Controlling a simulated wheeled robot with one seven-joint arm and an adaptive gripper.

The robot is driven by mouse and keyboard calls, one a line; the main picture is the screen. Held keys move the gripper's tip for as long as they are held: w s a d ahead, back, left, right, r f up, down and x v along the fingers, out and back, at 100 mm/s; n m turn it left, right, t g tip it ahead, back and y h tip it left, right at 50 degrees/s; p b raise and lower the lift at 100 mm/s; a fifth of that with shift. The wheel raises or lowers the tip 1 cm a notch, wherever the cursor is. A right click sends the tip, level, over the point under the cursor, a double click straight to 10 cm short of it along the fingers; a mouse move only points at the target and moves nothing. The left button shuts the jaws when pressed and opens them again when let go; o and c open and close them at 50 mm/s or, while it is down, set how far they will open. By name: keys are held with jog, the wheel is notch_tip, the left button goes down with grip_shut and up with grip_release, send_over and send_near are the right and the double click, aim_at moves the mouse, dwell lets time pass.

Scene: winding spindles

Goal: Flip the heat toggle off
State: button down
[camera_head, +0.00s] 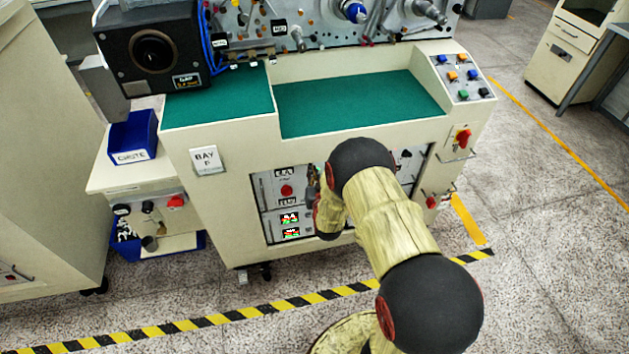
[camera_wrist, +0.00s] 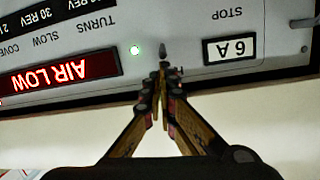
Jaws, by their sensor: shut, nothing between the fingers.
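In the wrist view my gripper (camera_wrist: 162,72) is shut, with its fingertips together and nothing between them. A small dark toggle lever (camera_wrist: 163,48) stands just beyond the tips on a pale panel; I cannot tell whether they touch. No heat label is readable, so I cannot tell whether this is the heat toggle.
In the head view, a red button (camera_head: 287,190) is near my gripper. The green worktop (camera_head: 345,100) overhead is clear.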

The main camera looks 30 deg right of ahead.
jog(key=shift+w+d, duration=0.25)
jog(key=shift+w, duration=0.3)
